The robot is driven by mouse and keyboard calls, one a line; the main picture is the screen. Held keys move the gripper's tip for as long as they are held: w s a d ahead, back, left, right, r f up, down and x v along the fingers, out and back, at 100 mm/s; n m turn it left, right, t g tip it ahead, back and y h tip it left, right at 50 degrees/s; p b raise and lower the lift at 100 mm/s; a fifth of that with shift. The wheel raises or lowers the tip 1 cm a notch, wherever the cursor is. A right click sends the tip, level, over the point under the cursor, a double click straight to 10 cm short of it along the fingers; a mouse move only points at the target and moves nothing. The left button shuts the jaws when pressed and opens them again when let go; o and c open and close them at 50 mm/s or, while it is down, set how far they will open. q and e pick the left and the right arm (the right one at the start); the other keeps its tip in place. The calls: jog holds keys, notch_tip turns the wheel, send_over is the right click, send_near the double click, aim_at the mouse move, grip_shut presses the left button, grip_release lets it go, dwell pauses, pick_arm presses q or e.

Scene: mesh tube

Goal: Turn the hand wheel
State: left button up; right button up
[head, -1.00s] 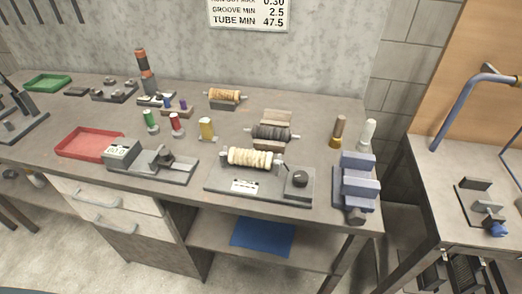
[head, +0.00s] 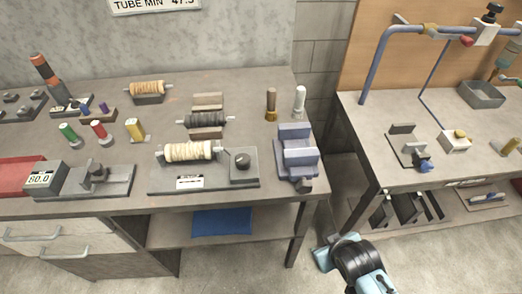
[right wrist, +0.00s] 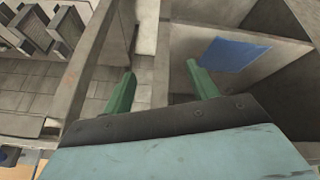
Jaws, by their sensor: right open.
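No part is clearly marked as the hand wheel. A black knob (head: 495,9) tops a fitting on the blue pipe at the upper right. My right gripper shows in the right wrist view (right wrist: 160,80) with its two green fingers spread and nothing between them. Part of my right arm shows at the bottom of the head view, below and apart from the bench; its fingertips are not clear there. My left gripper is out of view.
A blue-grey vise (head: 297,155) stands at the bench's right end. A floor gap separates the bench from the right table (head: 385,115), which carries the blue pipe (head: 380,55) and small blocks. A blue sheet (head: 222,222) lies on the lower shelf.

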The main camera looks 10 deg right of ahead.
notch_tip(320, 180, up, 12)
jog(key=w+t, duration=0.1)
jog(key=w+a+r+n+t+y, duration=0.1)
jog(key=w+a+r+n+t, duration=0.4)
jog(key=w+r, duration=0.4)
jog(key=w+a+r+n+t+y, duration=0.1)
jog(key=w+a+r+n+t, duration=0.2)
jog(key=w+r+t, duration=0.55)
jog(key=a+r+n+y, duration=0.7)
jog(key=a+r+n, duration=0.2)
jog(key=r+n, duration=0.15)
jog(key=s+a+r+n+g+y, duration=0.3)
jog(key=a+n+g+y, duration=0.4)
jog(key=n, duration=0.4)
jog(key=s+a+r+n+g+y, duration=0.2)
jog(key=a+n+g+y, duration=0.45)
jog(key=n, duration=0.45)
jog(key=s+a+f+n+g+h, duration=0.4)
jog(key=a+n+g, duration=0.2)
jog(key=n+g, duration=0.3)
jog(key=n+t+h, duration=0.2)
jog(key=n+h, duration=0.8)
jog(key=h, duration=0.9)
send_over(243, 158)
notch_tip(243, 158, down, 11)
jog(key=shift+y, duration=0.25)
notch_tip(243, 158, down, 12)
jog(key=shift+f+p, duration=0.15)
jog(key=shift+p, duration=0.75)
